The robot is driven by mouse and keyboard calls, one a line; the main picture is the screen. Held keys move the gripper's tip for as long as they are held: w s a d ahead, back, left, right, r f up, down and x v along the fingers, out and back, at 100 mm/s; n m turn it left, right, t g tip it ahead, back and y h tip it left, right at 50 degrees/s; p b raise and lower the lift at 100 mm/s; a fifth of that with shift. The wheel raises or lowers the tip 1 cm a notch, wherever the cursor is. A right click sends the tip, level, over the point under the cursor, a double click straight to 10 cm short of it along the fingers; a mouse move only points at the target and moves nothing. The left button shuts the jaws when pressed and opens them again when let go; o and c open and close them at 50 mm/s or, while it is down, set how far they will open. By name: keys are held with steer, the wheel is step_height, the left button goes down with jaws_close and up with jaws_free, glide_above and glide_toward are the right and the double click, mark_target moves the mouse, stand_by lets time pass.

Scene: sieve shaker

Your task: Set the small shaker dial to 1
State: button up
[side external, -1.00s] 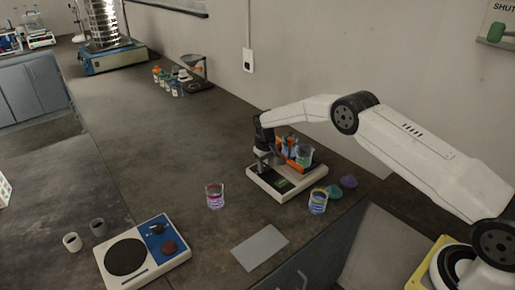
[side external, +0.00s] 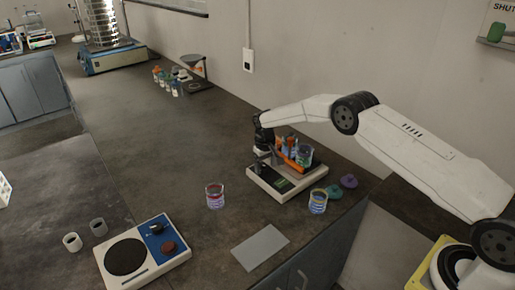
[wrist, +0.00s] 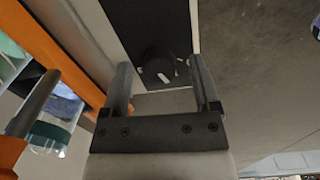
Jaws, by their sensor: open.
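The small shaker (side external: 272,185) is a pale box with a dark front panel, standing on the bench in the side view. Its dial (wrist: 159,67) is a round black knob with a short white pointer mark, seen on the black panel in the wrist view. The numbers around it are too small to read. My gripper (wrist: 160,78) is open, with one finger to the left and one to the right of the dial; I cannot tell whether they touch it. In the side view my gripper (side external: 264,147) is above the shaker's left part.
An orange rack (wrist: 61,45) with glassware sits on the shaker, close to my gripper's left side. Beakers with pink (side external: 215,196) and yellow-blue (side external: 318,202) contents stand in front. A hotplate (side external: 148,254) is at lower left. The bench to the left is largely clear.

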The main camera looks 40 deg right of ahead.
mark_target(265, 167)
steer(key=shift+r, duration=0.1)
steer(key=shift+a+r, duration=0.15)
steer(key=shift+r, duration=3.65)
steer(key=shift+s+a+r, duration=0.2)
steer(key=shift+s+r, duration=0.25)
steer(key=shift+r, duration=0.15)
steer(key=s+a+r+t, duration=0.1)
steer(key=s+a+r, duration=0.1)
steer(key=s, duration=1.4)
steer(key=s+a+r+n+t, duration=0.1)
steer(key=s+a+r, duration=0.2)
steer(key=s, duration=1.3)
steer(key=shift+s+r+t, duration=0.3)
steer(key=shift+r, duration=0.6)
